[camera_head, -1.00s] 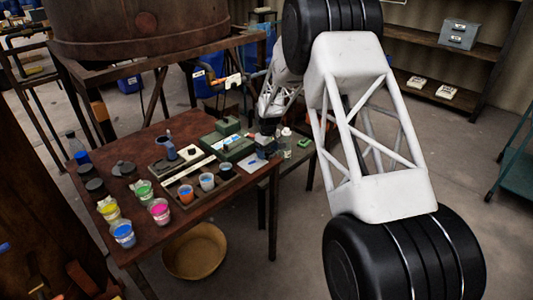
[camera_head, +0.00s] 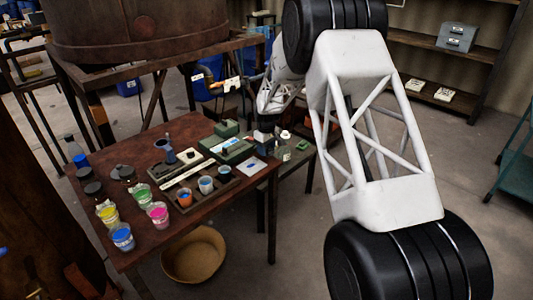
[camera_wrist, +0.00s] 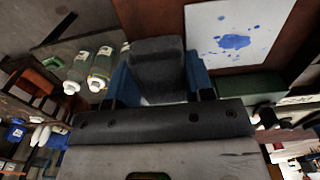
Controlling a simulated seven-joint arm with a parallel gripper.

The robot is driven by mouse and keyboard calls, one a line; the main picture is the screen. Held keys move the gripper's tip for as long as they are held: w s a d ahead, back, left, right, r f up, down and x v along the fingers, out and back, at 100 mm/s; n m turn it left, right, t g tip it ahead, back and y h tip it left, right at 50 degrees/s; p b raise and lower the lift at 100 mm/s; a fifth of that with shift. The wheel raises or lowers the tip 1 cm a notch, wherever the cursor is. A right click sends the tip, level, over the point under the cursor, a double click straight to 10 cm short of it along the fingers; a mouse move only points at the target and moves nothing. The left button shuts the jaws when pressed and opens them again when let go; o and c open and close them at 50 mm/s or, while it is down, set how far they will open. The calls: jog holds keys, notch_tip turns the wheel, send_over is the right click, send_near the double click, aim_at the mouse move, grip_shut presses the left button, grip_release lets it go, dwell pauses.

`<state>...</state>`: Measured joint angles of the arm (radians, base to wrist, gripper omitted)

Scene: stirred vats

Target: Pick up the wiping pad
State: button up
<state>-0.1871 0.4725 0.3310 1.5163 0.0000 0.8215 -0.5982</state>
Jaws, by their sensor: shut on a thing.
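The wiping pad (camera_wrist: 157,68) is a dark grey block in the wrist view. My gripper (camera_wrist: 157,85) is shut on it, with a blue finger on each side. Beneath it in that view is the brown table top, near its edge. A white card with blue splashes (camera_wrist: 236,32) lies beside the pad, to its right. In the head view my gripper (camera_head: 265,145) is small, above the right edge of the table; the pad cannot be made out clearly there.
The brown table (camera_head: 210,212) carries cups of coloured paint, dark jars, a tray and green boxes. A side stand beyond its right edge holds small bottles (camera_wrist: 100,66). A tan basket (camera_head: 194,255) is on the floor. A large vat (camera_head: 140,30) stands behind.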

jog(key=shift+s+r, duration=0.25)
jog(key=shift+r, duration=0.15)
jog(key=s+d+r, duration=0.1)
jog(key=s+d, duration=0.2)
jog(key=s, duration=1.2)
jog(key=shift+r, duration=0.2)
jog(key=shift+s, duration=0.1)
jog(key=o, duration=0.3)
jog(key=shift+a, duration=0.1)
jog(key=shift+c, duration=1.2)
jog(key=w+a+r, duration=0.3)
jog(key=w+a, duration=0.4)
jog(key=a, duration=0.4)
jog(key=shift+a+r, duration=0.2)
jog(key=shift+w, duration=0.1)
